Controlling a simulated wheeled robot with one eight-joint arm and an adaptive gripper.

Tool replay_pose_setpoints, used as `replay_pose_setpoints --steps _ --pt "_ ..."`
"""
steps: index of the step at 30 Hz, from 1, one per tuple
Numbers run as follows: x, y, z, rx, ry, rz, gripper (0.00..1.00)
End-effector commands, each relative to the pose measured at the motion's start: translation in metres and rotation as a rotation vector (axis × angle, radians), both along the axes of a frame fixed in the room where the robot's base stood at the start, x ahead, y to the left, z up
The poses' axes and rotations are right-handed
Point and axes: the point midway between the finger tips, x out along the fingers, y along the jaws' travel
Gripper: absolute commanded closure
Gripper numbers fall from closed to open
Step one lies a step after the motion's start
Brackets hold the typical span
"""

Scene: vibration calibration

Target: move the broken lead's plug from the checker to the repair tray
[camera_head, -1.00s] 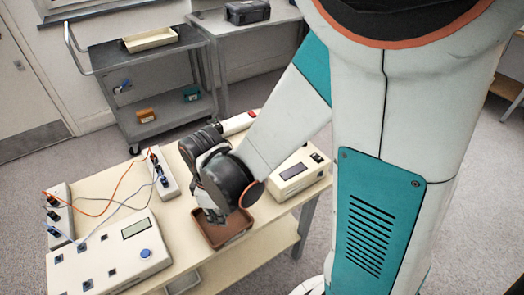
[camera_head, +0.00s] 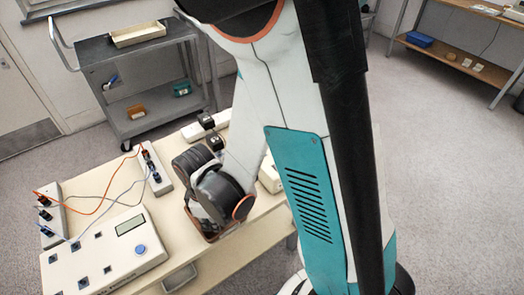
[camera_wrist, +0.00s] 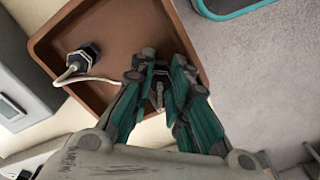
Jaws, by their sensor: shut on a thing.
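The brown repair tray (camera_wrist: 115,22) lies under my gripper (camera_wrist: 160,72) in the wrist view; in the head view only a bit of its edge (camera_head: 240,222) shows beside my wrist. My gripper is shut on a small grey plug (camera_wrist: 159,94), low over or in the tray; whether the plug touches the floor is unclear. A dark plug (camera_wrist: 82,58) lies in the tray, and a pale cable (camera_wrist: 92,79) runs from it toward my fingers. The checker (camera_head: 100,250), a pale box with a blue button and dark sockets, stands at the table's left front.
Two socket strips (camera_head: 155,168) (camera_head: 50,218) with orange and grey leads stand left of the tray. Another strip (camera_head: 190,132) with black plugs is behind my wrist. A pale device (camera_head: 269,178) is partly hidden by my arm. A grey cart (camera_head: 125,65) stands behind the table.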

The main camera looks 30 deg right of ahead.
Motion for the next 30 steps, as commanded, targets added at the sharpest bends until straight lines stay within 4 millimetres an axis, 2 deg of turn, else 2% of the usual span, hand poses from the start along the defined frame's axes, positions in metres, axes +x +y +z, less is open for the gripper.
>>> replay_pose_setpoints --steps 25,26,27,28,30 --pt "0.0005 0.0001 -0.0079 0.000 0.001 0.000 1.00" --pt "0.0005 0.0001 -0.0077 0.000 0.001 0.000 0.78" --pt "0.0005 0.0001 -0.0076 0.000 0.001 0.000 0.69" --pt "0.0004 0.0001 -0.0076 0.000 0.001 0.000 0.62" --pt "0.0003 0.0001 -0.0076 0.000 0.001 0.000 0.61"
